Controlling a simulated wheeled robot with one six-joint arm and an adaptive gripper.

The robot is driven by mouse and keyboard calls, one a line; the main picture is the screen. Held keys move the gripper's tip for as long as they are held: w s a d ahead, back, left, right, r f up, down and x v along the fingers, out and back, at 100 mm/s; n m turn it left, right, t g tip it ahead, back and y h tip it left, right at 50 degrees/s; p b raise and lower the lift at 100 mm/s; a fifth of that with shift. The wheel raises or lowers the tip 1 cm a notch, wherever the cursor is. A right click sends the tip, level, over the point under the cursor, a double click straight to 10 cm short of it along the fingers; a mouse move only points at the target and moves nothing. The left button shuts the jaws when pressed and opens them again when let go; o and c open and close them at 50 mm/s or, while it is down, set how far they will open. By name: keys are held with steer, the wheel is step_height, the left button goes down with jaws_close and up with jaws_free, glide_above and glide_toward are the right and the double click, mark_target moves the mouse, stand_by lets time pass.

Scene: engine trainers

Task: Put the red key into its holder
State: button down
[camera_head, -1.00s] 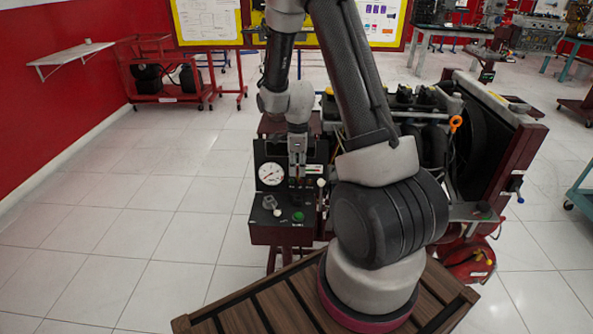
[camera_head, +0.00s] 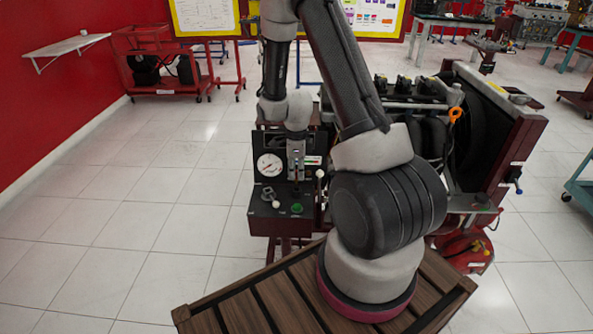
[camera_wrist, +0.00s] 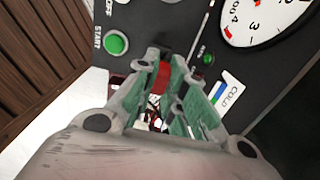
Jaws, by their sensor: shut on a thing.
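My gripper (camera_wrist: 168,70) is shut on the red key (camera_wrist: 160,80), whose red part shows between the green-padded fingers in the wrist view. The rest of the key is hidden by the fingers. In the head view my gripper (camera_head: 296,172) points down at the black control panel (camera_head: 262,226) of the engine trainer. In the wrist view the same panel (camera_wrist: 150,22) lies just beyond the fingertips. I cannot make out the key's holder; it may be hidden behind the gripper. Whether the key touches the panel cannot be told.
A green START button (camera_wrist: 116,43), a small dark green knob or lamp (camera_wrist: 208,58) and a white gauge (camera_wrist: 262,18) are close around the fingers. A white-tipped lever (camera_head: 320,174) stands right of the gripper. The engine (camera_head: 430,125) is behind at the right; floor at left is clear.

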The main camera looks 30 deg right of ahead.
mark_target(297, 181)
steer(key=shift+f, duration=0.4)
steer(key=shift+f, duration=1.05)
steer(key=shift+f, duration=0.2)
steer(key=shift+f, duration=0.5)
steer(key=c, duration=1.4)
jaws_free()
steer(key=o, duration=0.3)
